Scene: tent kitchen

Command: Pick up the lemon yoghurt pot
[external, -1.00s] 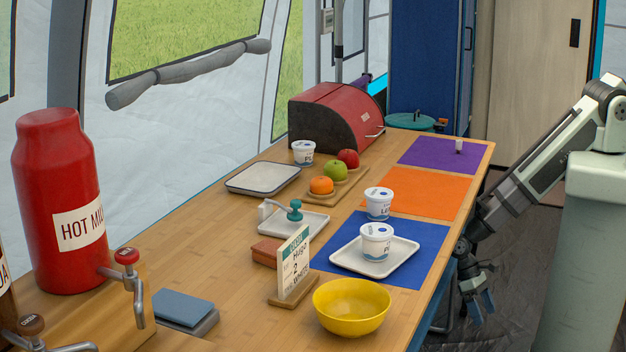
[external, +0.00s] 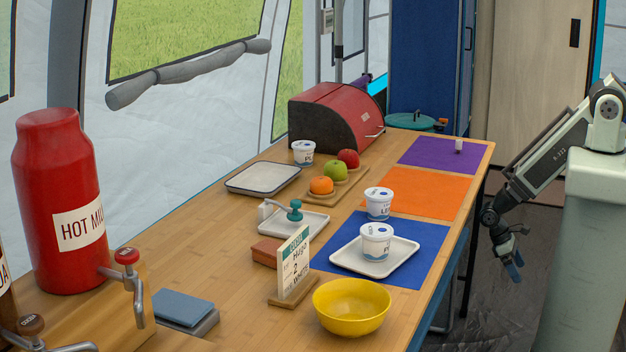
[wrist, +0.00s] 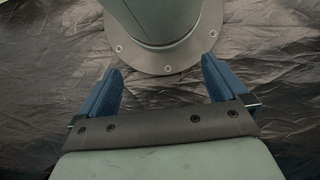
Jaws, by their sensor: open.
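Three white yoghurt pots with blue marks stand on the table. The pot whose label seems to begin "LE" is the lemon yoghurt pot (external: 378,204); it stands by the border of the blue and orange mats. A second pot (external: 376,242) stands on a white tray on the blue mat. A third pot (external: 303,153) stands at the back near the bread bin; the labels of these two are too small to read surely. My gripper (external: 515,270) hangs off the table's right side, apart from all pots. Its blue fingers are open and empty in the wrist view (wrist: 160,78).
A yellow bowl (external: 352,307) and a card stand (external: 293,268) are in front of the white tray (external: 398,262). Orange (external: 425,194) and purple (external: 438,153) mats lie behind. The wrist view shows only dark floor sheet and my base.

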